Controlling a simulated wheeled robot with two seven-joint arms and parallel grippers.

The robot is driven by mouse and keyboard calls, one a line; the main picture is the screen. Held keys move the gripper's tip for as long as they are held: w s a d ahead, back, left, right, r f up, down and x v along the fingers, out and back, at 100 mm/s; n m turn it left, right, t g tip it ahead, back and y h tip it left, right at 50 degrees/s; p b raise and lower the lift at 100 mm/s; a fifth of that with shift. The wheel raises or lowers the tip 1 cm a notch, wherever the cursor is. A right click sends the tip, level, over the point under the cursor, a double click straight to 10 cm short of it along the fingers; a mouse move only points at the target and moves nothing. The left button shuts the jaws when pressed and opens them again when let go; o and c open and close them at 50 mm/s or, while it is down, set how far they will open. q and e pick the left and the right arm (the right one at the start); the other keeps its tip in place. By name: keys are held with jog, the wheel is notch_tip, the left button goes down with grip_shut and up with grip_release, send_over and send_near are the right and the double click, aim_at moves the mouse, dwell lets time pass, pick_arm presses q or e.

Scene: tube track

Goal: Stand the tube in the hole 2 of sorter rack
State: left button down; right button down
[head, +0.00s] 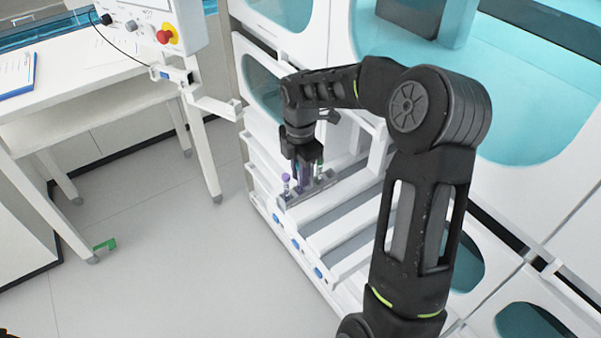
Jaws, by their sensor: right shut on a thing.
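My right gripper (305,168) points down over a small grey sorter rack (292,202) on the machine's white track shelf. It is shut on a tube (307,180), of which only a dark purplish strip shows between the fingers. The tube's lower end is at or just above the rack; I cannot tell whether it is in a hole. A tube with a purple cap (286,178) stands in the rack to the left. Something green, perhaps another tube, shows just right of the fingers. The hole numbers cannot be read.
White rails (340,225) of the machine run beside and below the rack. Teal-windowed panels stand behind my right arm. A white table (90,70) with a control box (150,20) is at left. The grey floor between is mostly clear, with a small green piece (106,244).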

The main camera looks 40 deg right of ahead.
jog(key=c, duration=1.3)
grip_release()
jog(key=shift+o, duration=0.2)
notch_tip(320, 180, up, 8)
jog(key=shift+f+b, duration=0.1)
jog(key=shift+b, duration=0.3)
